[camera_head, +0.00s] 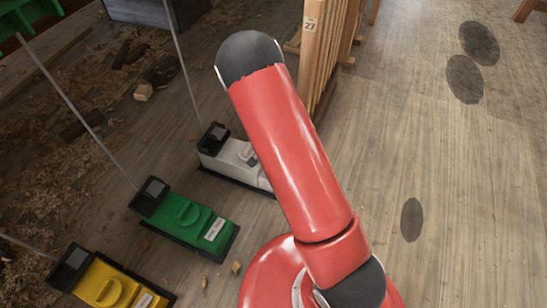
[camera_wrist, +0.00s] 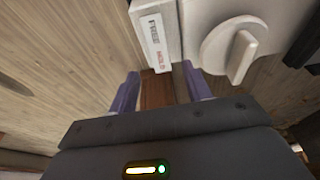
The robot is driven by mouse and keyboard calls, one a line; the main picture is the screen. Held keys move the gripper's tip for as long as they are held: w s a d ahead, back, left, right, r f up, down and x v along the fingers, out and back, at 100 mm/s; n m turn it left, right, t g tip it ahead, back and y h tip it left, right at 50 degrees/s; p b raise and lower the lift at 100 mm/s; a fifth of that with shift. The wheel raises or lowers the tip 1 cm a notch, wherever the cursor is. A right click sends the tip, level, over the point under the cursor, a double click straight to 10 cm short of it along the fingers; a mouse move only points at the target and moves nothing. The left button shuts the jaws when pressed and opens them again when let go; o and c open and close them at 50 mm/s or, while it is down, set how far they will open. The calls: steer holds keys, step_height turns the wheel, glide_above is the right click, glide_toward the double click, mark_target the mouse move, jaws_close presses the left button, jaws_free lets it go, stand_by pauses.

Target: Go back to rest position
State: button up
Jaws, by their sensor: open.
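My gripper (camera_wrist: 160,84) shows in the wrist view as two purple fingers standing apart, so it is open. A white device (camera_wrist: 190,30) with a round knob (camera_wrist: 235,48) and a printed label lies just beyond the fingertips. A reddish-brown patch (camera_wrist: 157,92) shows between the fingers; I cannot tell what it is or whether they touch it. In the head view my red arm reaches up across the middle and hides my gripper. The white device (camera_head: 228,158) stands on the floor, partly covered by my arm.
A green device (camera_head: 185,218) and a yellow one (camera_head: 103,286), each with a thin rod, stand lower left. A wooden slatted frame (camera_head: 312,55) marked 27 is behind my arm. Wood chips litter the left.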

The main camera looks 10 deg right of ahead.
steer(key=shift+v, duration=1.2)
